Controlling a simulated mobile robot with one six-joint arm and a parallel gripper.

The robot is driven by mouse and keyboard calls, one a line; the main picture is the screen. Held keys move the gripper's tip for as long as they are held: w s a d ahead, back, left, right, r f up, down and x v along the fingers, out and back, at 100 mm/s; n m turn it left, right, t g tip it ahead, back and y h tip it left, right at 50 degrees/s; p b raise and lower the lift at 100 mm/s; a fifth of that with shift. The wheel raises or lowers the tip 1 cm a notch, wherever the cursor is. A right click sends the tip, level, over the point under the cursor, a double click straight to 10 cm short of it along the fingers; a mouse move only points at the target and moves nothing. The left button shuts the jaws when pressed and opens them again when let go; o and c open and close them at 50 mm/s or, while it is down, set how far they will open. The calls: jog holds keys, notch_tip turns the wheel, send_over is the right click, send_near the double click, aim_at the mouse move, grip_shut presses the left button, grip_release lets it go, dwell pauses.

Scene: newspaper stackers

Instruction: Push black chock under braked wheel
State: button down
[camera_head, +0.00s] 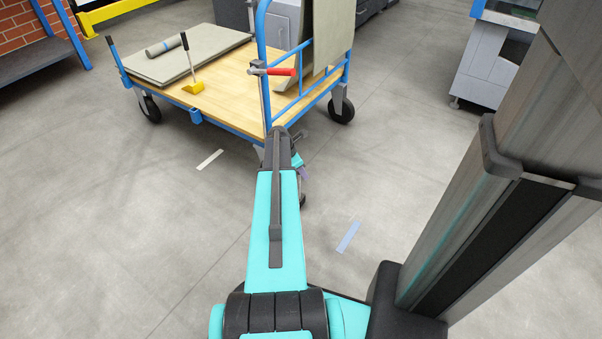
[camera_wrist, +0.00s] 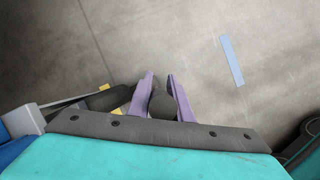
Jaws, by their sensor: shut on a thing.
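My gripper (camera_wrist: 164,78) shows two purple fingers in the wrist view, shut on a dark, round-ended piece (camera_wrist: 163,104). It looks like the handle of the black chock; the chock's body cannot be made out. In the head view my gripper (camera_head: 301,164) is low beside the cart's near corner, mostly hidden by my arm. Other cart wheels are at the left (camera_head: 151,109) and right (camera_head: 341,110). Which wheel is braked, and whether the chock touches one, I cannot tell.
The blue-framed cart (camera_head: 235,94) has a wooden deck carrying grey sheets (camera_head: 180,62), a roll (camera_head: 163,47) and a yellow block with a black handle (camera_head: 193,87). A red-handled clamp (camera_head: 281,71) sits on its rail. Open floor lies left and right of my arm.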

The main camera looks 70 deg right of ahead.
jog(key=shift+s+d+p, duration=0.3)
jog(key=shift+d, duration=0.25)
jog(key=shift+s+d+p, duration=0.25)
jog(key=shift+d+p, duration=0.05)
jog(key=shift+d, duration=0.25)
jog(key=c, duration=1.5)
grip_release()
jog(key=shift+c, duration=0.2)
jog(key=shift+a, duration=0.1)
jog(key=p+v, duration=0.4)
jog(key=v, duration=1)
